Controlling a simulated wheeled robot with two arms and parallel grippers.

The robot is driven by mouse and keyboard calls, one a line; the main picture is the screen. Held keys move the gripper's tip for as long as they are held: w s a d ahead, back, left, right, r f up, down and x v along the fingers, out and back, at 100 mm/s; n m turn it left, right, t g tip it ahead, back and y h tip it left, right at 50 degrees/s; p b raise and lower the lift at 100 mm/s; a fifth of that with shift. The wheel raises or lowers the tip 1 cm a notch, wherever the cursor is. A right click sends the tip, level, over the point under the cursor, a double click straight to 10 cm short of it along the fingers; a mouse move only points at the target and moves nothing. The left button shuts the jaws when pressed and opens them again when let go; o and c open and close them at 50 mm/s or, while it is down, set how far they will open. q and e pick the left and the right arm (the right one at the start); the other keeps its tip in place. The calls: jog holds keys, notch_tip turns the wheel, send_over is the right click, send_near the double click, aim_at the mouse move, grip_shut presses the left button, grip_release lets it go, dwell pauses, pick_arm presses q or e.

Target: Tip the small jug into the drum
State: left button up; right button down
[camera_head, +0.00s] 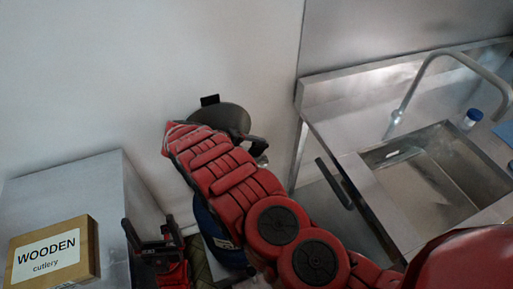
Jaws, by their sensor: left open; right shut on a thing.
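A dark grey rounded vessel (225,117), which looks like the small jug, shows beyond the end of my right arm. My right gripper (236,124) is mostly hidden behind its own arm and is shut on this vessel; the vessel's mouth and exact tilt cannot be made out. A blue drum (207,224) stands below, near the wall, largely covered by my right arm. Its opening is hidden, so I cannot tell how the jug lines up with it. My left gripper (151,236) is open and empty, low and to the left of the drum.
A grey cabinet (75,184) at the left bears a box labelled "WOODEN cutlery" (52,254). A steel sink (430,183) with a tap (425,70) and a blue-capped bottle (471,119) stands at the right. A dark green quilted thing (199,264) is beside the drum.

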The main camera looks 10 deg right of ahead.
jog(key=shift+s+a+f+h+b, duration=0.15)
jog(key=shift+a+f+h+b, duration=0.35)
jog(key=shift+b, duration=1.1)
jog(key=shift+s+a+t+h+b, duration=0.1)
jog(key=shift+a+t+h+b, duration=0.5)
jog(key=shift+b, duration=1)
jog(key=shift+s+a+r+h+b, duration=0.2)
jog(key=shift+h+b, duration=0.4)
jog(key=shift+b, duration=0.35)
jog(key=shift+s+a+r+h+b, duration=0.1)
jog(key=shift+a+r+h+b, duration=0.3)
jog(key=shift+b, duration=1.3)
jog(key=shift+s+a+r+h+b, duration=0.15)
jog(key=shift+a+h+b, duration=0.3)
jog(key=shift+b, duration=1.25)
jog(key=shift+s+a+r+t+h+b, duration=0.2)
jog(key=shift+a+h+b, duration=0.3)
jog(key=shift+b, duration=2.05)
jog(key=shift+a+r+t+h+b, duration=0.1)
jog(key=shift+a+t+h+b, duration=0.3)
jog(key=shift+b, duration=2.1)
jog(key=shift+s+a+h+b, duration=0.25)
jog(key=shift+a+h+b, duration=0.6)
jog(key=shift+b, duration=1.7)
jog(key=shift+s+a+r+t+h+b, duration=0.15)
jog(key=shift+a+h+b, duration=0.35)
jog(key=shift+b, duration=1.35)
jog(key=shift+s+a+r+t+h+b, duration=0.2)
jog(key=shift+a+h+b, duration=0.25)
jog(key=shift+b, duration=1.4)
